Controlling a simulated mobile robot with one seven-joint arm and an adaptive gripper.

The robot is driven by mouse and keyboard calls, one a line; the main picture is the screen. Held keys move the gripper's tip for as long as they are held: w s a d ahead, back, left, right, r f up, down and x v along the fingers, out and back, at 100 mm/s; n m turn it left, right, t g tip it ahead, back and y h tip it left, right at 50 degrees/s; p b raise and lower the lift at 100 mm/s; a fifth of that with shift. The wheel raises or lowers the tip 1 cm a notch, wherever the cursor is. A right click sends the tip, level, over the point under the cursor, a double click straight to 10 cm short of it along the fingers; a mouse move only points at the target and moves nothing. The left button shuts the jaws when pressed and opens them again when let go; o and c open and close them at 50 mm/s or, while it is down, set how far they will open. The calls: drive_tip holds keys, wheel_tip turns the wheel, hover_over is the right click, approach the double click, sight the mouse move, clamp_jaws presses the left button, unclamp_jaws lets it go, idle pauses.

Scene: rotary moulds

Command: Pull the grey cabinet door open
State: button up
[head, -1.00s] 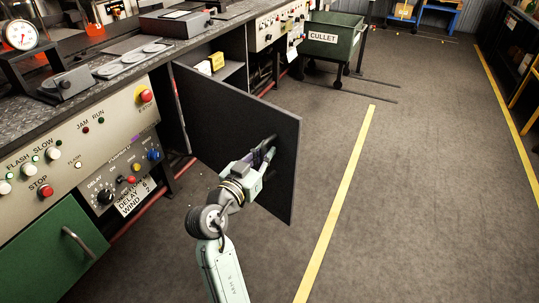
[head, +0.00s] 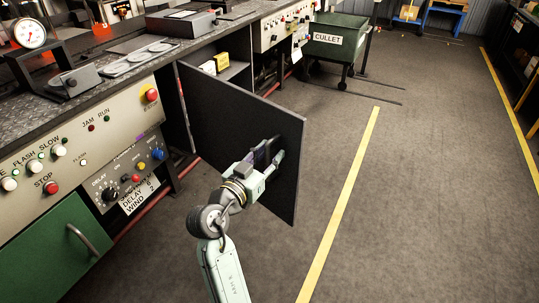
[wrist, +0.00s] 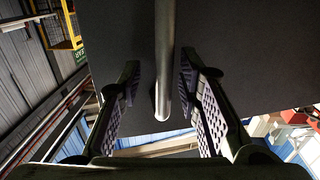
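The grey cabinet door (head: 228,115) stands swung well out from the bench front, and the cabinet's inside shows behind it. My gripper (head: 270,158) is at the door's face, near its free edge. In the wrist view, the door's metal bar handle (wrist: 163,60) runs between the two fingers of my gripper (wrist: 158,85). The fingers are apart, with a gap on each side of the bar, so my gripper is open around the handle. The handle is hidden by my gripper in the head view.
Inside the cabinet, a shelf holds small boxes (head: 221,62). A control panel (head: 85,145) and a green door (head: 50,245) are at the left. A green cullet cart (head: 336,42) stands beyond. The floor right of the door is clear, with a yellow line (head: 345,190).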

drive_tip(key=shift+a, duration=0.1)
drive_tip(key=v, duration=1.2)
